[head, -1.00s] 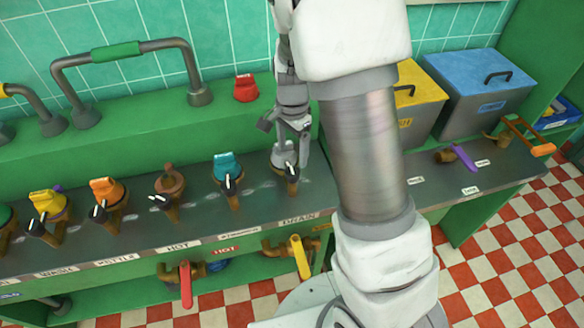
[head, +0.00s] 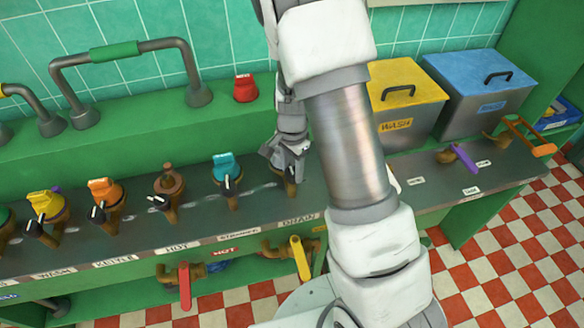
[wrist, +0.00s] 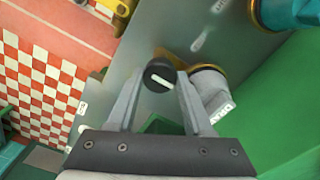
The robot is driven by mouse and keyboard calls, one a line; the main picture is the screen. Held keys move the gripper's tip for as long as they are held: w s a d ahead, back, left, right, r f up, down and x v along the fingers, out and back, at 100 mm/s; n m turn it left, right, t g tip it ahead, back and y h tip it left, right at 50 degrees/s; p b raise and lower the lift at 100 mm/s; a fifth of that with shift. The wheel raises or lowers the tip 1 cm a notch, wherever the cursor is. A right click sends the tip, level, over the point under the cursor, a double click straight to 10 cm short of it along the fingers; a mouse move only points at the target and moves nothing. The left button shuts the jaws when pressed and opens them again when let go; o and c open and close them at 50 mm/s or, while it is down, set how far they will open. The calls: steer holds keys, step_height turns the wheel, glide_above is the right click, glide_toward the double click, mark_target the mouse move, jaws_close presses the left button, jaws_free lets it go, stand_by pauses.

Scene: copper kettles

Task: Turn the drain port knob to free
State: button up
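The drain port knob (wrist: 159,75) is small, round and black with a white pointer line. In the wrist view it sits between my fingertips, and its line slants down to the right. My gripper (wrist: 162,82) has one finger on each side of the knob; I cannot tell whether they press on it. In the head view my gripper (head: 287,166) is down at the drain port (head: 291,188), hiding the knob. The grey port cap (wrist: 207,88) is just right of the fingers in the wrist view. The DRAIN label (head: 299,219) is on the counter's front edge.
A teal-capped port (head: 227,170) stands just left, with more capped ports beyond it. A yellow lever (head: 300,257) and a red lever (head: 185,286) hang below the front edge. A yellow-lidded bin (head: 402,105) stands behind to the right.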

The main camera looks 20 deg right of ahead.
jaws_close()
steer(key=shift+n, duration=0.3)
steer(key=n+b, duration=0.2)
steer(key=n, duration=0.2)
steer(key=n+b, duration=0.1)
steer(key=n, duration=0.4)
steer(key=shift+b, duration=0.3)
steer(key=shift+n, duration=0.3)
steer(key=o, duration=0.6)
jaws_free()
steer(key=shift+r, duration=0.1)
